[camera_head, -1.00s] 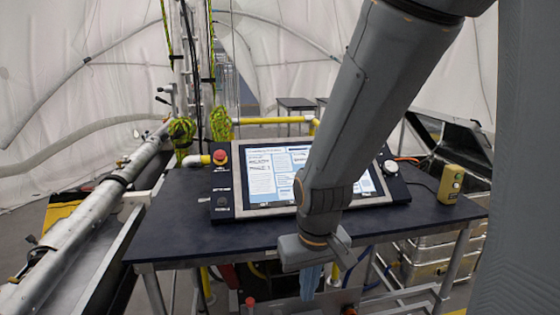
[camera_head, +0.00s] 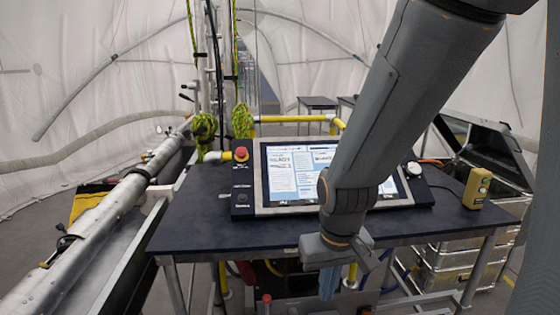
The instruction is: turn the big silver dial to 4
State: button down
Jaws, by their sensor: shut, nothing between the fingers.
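The big silver dial (camera_head: 413,169) sits on the right side of the dark control panel, right of the screen (camera_head: 290,180). It is small in the picture, and I cannot read its marks or setting. My gripper (camera_head: 329,284) hangs down in front of the table's near edge, below and left of the dial and well apart from it. Its bluish fingers are shut and empty. My arm covers the right part of the screen.
The panel stands on a dark table (camera_head: 200,225). A red emergency button (camera_head: 241,153) is on its left end. A yellow box (camera_head: 477,188) stands at the table's right edge. A long metal pole (camera_head: 110,205) runs along the left. Metal cases (camera_head: 465,255) stand at the right.

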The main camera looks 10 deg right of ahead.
aim_at(414, 169)
jog(key=z, duration=0.25)
jog(key=k, duration=0.35)
jog(key=z, duration=1.4)
jog(key=i, duration=0.85)
jog(key=u, duration=0.35)
